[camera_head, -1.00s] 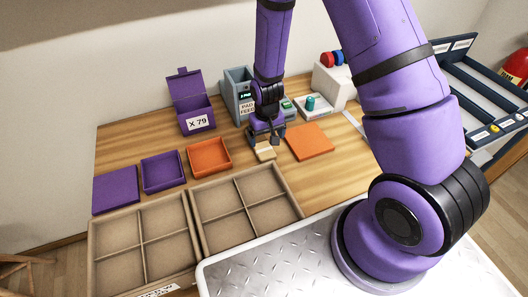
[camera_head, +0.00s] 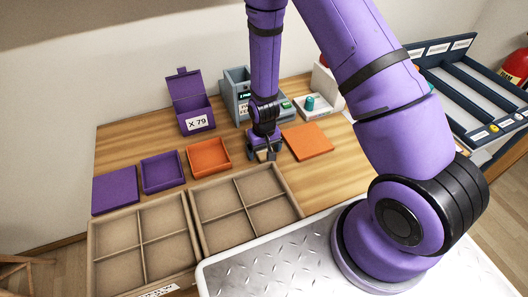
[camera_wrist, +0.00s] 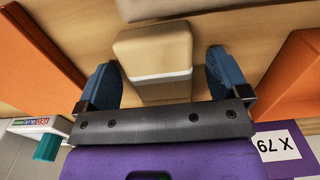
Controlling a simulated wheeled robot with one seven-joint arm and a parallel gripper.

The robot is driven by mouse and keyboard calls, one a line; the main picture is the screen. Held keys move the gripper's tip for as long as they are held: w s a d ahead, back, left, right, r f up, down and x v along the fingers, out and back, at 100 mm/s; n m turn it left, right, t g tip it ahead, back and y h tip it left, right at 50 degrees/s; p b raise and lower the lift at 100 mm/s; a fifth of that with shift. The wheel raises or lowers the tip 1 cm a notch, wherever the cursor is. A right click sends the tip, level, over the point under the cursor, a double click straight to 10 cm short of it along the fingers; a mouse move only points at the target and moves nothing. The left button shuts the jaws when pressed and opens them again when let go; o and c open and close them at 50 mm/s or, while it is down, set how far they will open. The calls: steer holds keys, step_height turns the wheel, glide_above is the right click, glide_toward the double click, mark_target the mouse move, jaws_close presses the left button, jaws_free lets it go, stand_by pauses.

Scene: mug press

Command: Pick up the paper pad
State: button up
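The paper pad (camera_wrist: 152,55) is a tan block with a white band, seen in the wrist view between the two blue fingers of my gripper (camera_wrist: 163,72). The fingers are apart, with a clear gap on the right side of the pad; the left finger looks close to it, and contact cannot be told. In the head view my gripper (camera_head: 264,152) is low over the wooden table, between the orange tray and the flat orange square, and mostly hides the pad.
The orange tray (camera_head: 209,157) is left of my gripper and the orange square (camera_head: 307,142) right. The grey pad feeder (camera_head: 238,92) and purple box (camera_head: 191,100) stand behind. Divided cardboard crates (camera_head: 143,240) lie in front.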

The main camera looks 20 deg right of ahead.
steer(key=c, duration=0.9)
steer(key=shift+c, duration=0.2)
steer(key=shift+r, duration=0.15)
